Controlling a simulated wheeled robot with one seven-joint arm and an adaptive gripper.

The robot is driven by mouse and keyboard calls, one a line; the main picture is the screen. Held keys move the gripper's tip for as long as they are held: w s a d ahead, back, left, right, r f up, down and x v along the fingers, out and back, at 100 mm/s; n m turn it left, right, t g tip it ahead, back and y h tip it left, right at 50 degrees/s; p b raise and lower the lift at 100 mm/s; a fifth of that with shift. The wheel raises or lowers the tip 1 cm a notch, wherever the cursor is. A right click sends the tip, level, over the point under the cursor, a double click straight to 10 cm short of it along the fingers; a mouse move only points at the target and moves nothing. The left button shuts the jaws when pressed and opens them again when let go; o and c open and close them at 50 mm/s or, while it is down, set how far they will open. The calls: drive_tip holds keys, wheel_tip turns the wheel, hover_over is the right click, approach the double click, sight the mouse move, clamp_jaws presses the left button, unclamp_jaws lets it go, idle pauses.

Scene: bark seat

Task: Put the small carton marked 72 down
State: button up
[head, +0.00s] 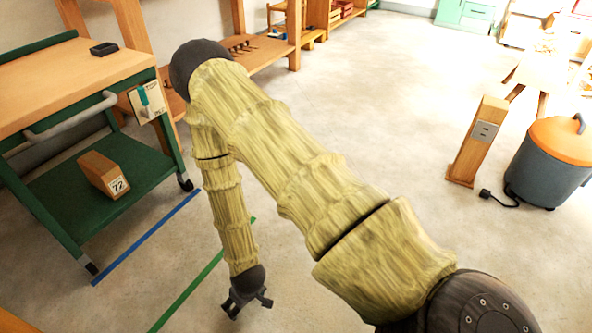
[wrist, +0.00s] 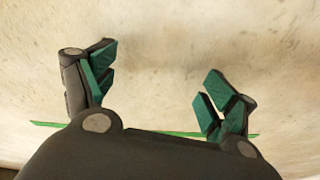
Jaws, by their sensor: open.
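The small carton marked 72 (head: 104,175) is a brown box with a white label. It rests on the green lower shelf (head: 85,204) of the cart at the left of the head view. My gripper (head: 247,302) hangs low over the floor, to the right of the cart and apart from the carton. In the wrist view my gripper (wrist: 160,100) has its green-padded fingers spread wide with only bare floor between them. The carton is not in the wrist view.
The cart's wooden top (head: 60,84) carries a small black tray (head: 104,48). A wooden post with a socket (head: 477,141) and a grey bin with an orange lid (head: 549,162) stand at the right. Blue (head: 146,237) and green (head: 190,289) tape lines mark the open floor.

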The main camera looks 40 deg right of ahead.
drive_tip(key=s+d+r+g, duration=0.1)
drive_tip(key=s, duration=0.5)
drive_tip(key=s+d+m, duration=0.1)
drive_tip(key=s+d, duration=0.1)
drive_tip(key=s, duration=0.4)
drive_tip(key=s+d+r+g, duration=0.1)
drive_tip(key=s+d, duration=0.1)
drive_tip(key=s, duration=0.5)
drive_tip(key=shift+r+g+h, duration=0.3)
drive_tip(key=shift+r, duration=0.05)
